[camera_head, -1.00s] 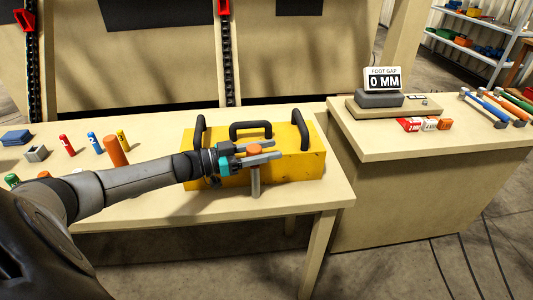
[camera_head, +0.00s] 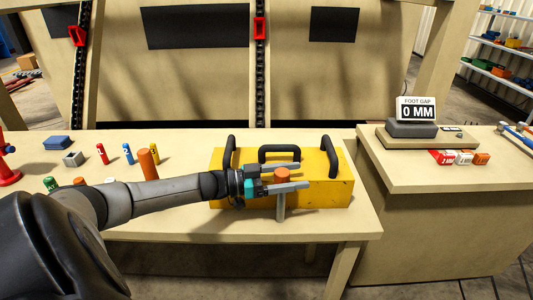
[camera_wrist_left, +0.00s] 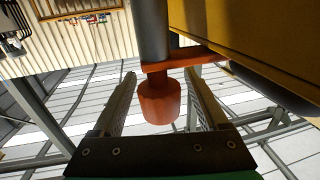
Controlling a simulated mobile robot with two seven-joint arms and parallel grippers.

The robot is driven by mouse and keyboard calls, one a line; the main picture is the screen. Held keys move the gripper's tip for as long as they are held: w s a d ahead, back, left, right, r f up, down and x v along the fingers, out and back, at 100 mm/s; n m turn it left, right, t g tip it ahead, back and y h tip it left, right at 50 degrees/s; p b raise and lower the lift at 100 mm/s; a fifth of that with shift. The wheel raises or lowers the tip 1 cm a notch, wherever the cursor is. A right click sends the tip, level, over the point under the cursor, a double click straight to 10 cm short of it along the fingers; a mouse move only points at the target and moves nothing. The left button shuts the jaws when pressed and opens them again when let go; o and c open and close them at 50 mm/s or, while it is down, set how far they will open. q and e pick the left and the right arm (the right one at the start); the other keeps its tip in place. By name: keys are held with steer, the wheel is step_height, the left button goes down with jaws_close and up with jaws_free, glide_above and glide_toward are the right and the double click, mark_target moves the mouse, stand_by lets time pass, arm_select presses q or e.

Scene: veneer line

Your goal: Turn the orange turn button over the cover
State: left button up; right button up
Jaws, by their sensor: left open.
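The orange turn button (camera_head: 283,174) sits on a grey post (camera_head: 281,207) at the front face of the yellow cover (camera_head: 330,190), which carries black handles. My left gripper (camera_head: 302,175) is open, with one finger on each side of the button's knob. In the left wrist view the orange knob (camera_wrist_left: 160,101) stands between the open fingers, with visible gaps to both. An orange bar (camera_wrist_left: 186,59) runs from the button's shaft toward the yellow cover (camera_wrist_left: 245,40). Whether the bar lies over the cover's edge I cannot tell. My right gripper is not in view.
The table (camera_head: 240,228) holds several coloured cylinders left of the cover, including a tall orange one (camera_head: 148,164) near my left arm. A counter (camera_head: 440,182) with a "0 MM" display (camera_head: 416,109) stands to the right. A slanted panel frame rises behind.

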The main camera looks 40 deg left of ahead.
arm_select(q)
steer(key=p+v, duration=0.2)
steer(key=v, duration=1.2)
steer(key=shift+s+a, duration=0.25)
